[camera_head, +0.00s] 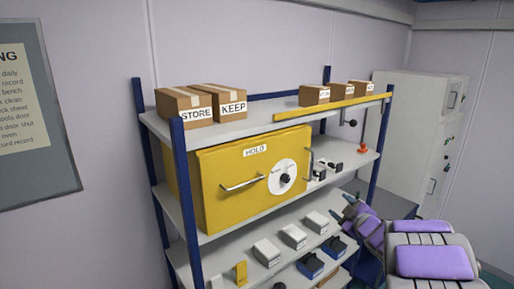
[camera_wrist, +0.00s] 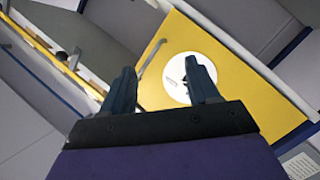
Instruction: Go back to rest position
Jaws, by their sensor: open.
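My gripper (camera_wrist: 163,88) shows in the wrist view with its two dark fingers apart and nothing between them. Behind the fingers is the yellow box (camera_wrist: 246,88) with its round white dial (camera_wrist: 180,68). In the head view my purple and grey arm is at the lower right, with the gripper end (camera_head: 352,212) at the right front of the shelf rack. The yellow box (camera_head: 222,170) stands on the rack's middle shelf with its HOLD label, bar handle and dial facing out. I cannot tell the gap between my gripper and the rack.
The rack has blue posts (camera_head: 188,210) and white shelves. Cardboard boxes (camera_head: 184,104) marked STORE and KEEP stand on top, beside smaller boxes (camera_head: 314,95). Small white boxes (camera_head: 293,236) and blue items (camera_head: 310,264) fill the lower shelves. A grey cabinet (camera_head: 405,140) stands behind at right.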

